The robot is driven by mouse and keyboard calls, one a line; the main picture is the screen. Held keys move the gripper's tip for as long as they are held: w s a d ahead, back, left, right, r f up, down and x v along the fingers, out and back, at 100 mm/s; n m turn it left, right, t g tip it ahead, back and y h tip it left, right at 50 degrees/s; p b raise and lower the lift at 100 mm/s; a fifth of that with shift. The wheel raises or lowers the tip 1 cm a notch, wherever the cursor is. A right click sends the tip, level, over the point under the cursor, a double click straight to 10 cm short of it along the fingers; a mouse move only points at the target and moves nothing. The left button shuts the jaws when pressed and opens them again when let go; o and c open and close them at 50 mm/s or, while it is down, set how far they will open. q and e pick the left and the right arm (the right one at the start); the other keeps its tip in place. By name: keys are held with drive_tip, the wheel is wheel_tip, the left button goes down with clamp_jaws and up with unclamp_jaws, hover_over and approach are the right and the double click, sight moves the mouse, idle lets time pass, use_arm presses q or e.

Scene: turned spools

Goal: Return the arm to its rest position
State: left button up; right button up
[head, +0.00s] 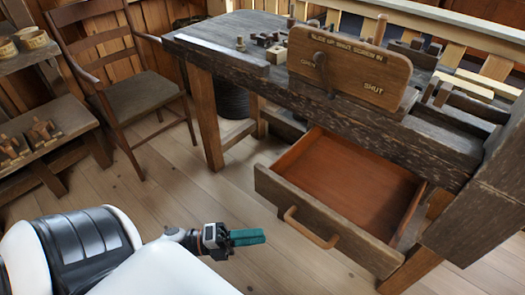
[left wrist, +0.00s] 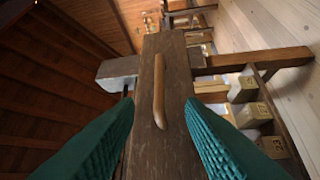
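My left gripper (head: 248,237) is in front of the workbench, low at the centre of the head view. Its green fingers point right toward the drawer handle (head: 310,227), with a gap between them and the handle. In the left wrist view the two fingers are spread apart with nothing held, and the handle (left wrist: 159,90) shows beyond them. The wooden drawer (head: 345,185) is pulled out from the bench, and its reddish inside looks empty. My right gripper is not in view.
The dark workbench (head: 225,52) carries a lettered board (head: 350,68) with a lever, and several small wooden parts. A chair (head: 140,98) stands at the back left. Shelves (head: 45,115) with wooden pieces are at the left edge. Bare plank floor (head: 185,190) lies left of the drawer.

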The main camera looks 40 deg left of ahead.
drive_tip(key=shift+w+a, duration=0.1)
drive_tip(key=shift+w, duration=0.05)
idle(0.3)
